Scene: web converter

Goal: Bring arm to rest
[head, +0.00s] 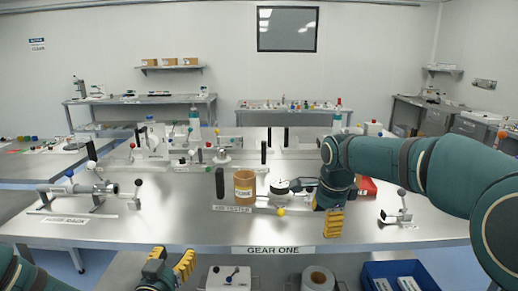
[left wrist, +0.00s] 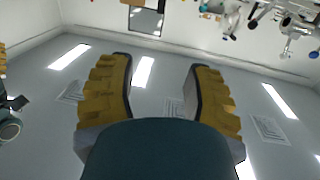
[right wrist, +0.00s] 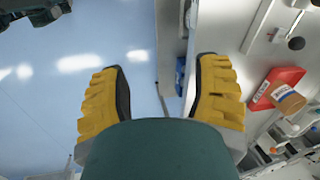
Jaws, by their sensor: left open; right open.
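My left gripper (head: 172,264) is low at the bottom of the head view, in front of the steel table. In the left wrist view its two yellow fingers (left wrist: 162,80) are spread, with nothing between them. My right gripper (head: 331,208) hangs at the end of the teal arm that comes in from the right. It is over the front part of the steel table (head: 190,222). In the right wrist view its yellow fingers (right wrist: 160,85) are apart and empty, with the pale blue floor behind them.
A brown jar (head: 244,184) and a black-and-white device stand left of my right gripper. A red box (head: 367,187) lies behind it. A small stand (head: 397,210) is to its right. A rack fixture (head: 87,192) is at the table's left.

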